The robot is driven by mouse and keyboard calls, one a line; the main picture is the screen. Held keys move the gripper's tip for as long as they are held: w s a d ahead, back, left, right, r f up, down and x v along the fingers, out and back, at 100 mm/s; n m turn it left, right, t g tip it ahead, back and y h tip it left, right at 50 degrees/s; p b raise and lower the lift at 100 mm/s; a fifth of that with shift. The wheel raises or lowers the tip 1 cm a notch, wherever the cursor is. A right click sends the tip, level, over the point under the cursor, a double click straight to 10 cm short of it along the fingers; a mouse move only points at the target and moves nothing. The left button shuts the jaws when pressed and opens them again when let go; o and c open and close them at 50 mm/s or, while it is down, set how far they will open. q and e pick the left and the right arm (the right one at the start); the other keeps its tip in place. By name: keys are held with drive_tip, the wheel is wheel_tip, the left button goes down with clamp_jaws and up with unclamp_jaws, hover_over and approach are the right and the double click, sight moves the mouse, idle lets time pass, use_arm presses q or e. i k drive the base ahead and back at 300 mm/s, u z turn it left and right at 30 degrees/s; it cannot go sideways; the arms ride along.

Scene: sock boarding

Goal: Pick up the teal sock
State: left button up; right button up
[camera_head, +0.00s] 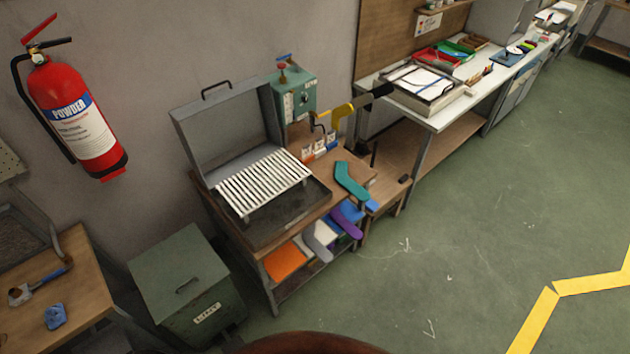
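A teal sock (350,179) with a bent, boot-like shape lies at the right part of a small wooden workbench (360,170), near its front edge. Neither of my grippers is in view. No arm reaches toward the sock.
A metal box with a raised lid (225,115) and a white slatted rack (265,182) stands left of the sock. A yellow sock-shaped piece (341,112) is behind it. Purple (346,222), grey (318,240) and orange (285,262) items lie below. A green bin (180,270) stands left. Open floor (450,250) lies right.

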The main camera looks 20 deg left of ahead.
sight(340, 175)
drive_tip(key=u, duration=0.2)
drive_tip(key=i, duration=0.95)
